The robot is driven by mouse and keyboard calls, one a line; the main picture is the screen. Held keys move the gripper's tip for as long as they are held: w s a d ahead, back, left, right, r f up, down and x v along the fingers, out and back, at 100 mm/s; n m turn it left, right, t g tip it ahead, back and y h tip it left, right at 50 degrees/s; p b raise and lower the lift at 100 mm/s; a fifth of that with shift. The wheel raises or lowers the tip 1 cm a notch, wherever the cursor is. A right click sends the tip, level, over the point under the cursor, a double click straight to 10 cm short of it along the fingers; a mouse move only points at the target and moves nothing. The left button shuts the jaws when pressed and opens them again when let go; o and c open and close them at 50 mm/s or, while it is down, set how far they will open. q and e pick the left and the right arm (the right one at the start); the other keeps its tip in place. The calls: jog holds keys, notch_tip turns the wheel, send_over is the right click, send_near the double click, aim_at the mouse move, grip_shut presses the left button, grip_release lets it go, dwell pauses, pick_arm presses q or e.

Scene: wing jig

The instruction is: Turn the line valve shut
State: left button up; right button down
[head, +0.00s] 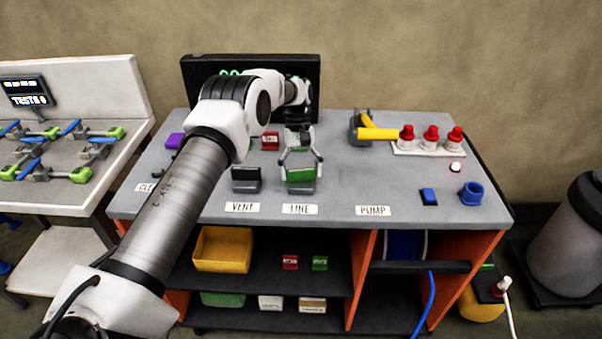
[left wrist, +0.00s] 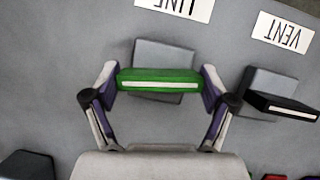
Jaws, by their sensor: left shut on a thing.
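The line valve has a green handle (head: 300,174) on a grey base, behind the LINE label (head: 300,209) on the bench top. The green handle (left wrist: 160,80) also shows in the left wrist view, lying crosswise with a white stripe along it. My left gripper (head: 301,162) is over the line valve. In the left wrist view its two fingers (left wrist: 160,84) are shut on the two ends of the green handle. The valve's grey base (left wrist: 163,52) is partly hidden under the handle. My right gripper is not in view.
The vent valve (head: 246,179), with a black handle, stands just left of the line valve. A yellow-handled valve (head: 376,132) and red-capped fittings (head: 431,134) are at the back right. A blue cup (head: 472,193) is near the right edge. The bench front by PUMP is clear.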

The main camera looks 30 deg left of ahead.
aim_at(301, 170)
pick_arm(q)
jog(key=shift+m+g+y, duration=0.3)
jog(key=shift+m, duration=0.8)
jog(key=o, duration=1)
jog(key=shift+r, duration=0.1)
notch_tip(301, 170, up, 10)
jog(key=shift+f, duration=0.1)
